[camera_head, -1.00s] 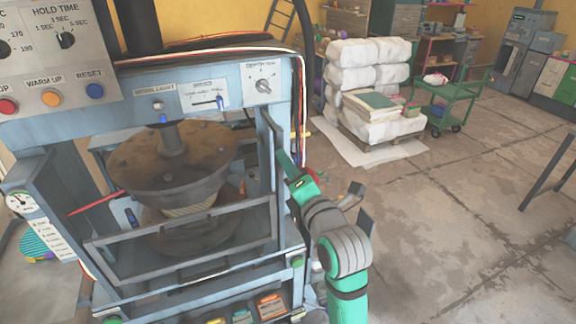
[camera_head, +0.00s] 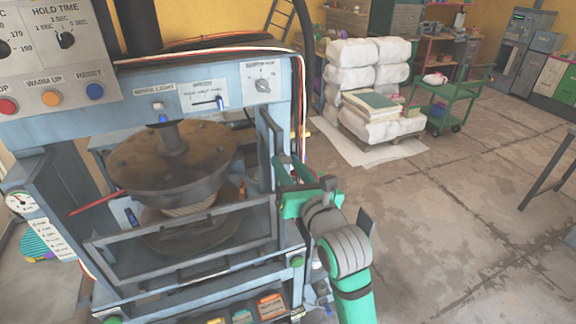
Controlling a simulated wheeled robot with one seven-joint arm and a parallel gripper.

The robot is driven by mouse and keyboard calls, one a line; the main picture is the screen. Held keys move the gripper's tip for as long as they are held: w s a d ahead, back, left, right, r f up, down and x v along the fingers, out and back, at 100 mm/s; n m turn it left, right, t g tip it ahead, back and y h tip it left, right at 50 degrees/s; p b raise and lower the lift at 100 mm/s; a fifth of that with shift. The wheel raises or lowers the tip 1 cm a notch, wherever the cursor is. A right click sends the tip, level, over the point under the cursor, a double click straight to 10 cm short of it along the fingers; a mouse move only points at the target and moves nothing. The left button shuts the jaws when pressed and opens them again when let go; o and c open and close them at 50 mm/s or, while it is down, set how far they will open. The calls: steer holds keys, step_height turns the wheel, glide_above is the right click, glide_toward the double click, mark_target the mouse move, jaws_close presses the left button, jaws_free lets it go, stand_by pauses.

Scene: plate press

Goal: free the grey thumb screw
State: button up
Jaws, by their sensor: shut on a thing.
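My gripper (camera_head: 283,180) is at the right upright of the press (camera_head: 232,88), beside the raised edge of its guard frame. My green and grey arm reaches up to it from the lower right. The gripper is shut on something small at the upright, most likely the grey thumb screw. The screw itself cannot be made out, as the jaws and wrist cover that spot. The round brown plate (camera_head: 172,160) of the press hangs left of my gripper, apart from it.
A grey barred guard (camera_head: 185,233) crosses the press front. Red and white cables (camera_head: 303,110) run down its right side, close to my gripper. A pallet of white bales (camera_head: 368,75) and a green cart (camera_head: 445,100) stand behind.

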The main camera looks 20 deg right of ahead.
steer(key=shift+d+f+n, duration=0.1)
steer(key=shift+n, duration=1)
steer(key=o, duration=1)
steer(key=shift+o, duration=0.2)
steer(key=shift+s, duration=0.1)
steer(key=s, duration=1)
steer(key=shift+s, duration=0.3)
steer(key=shift+d, duration=0.1)
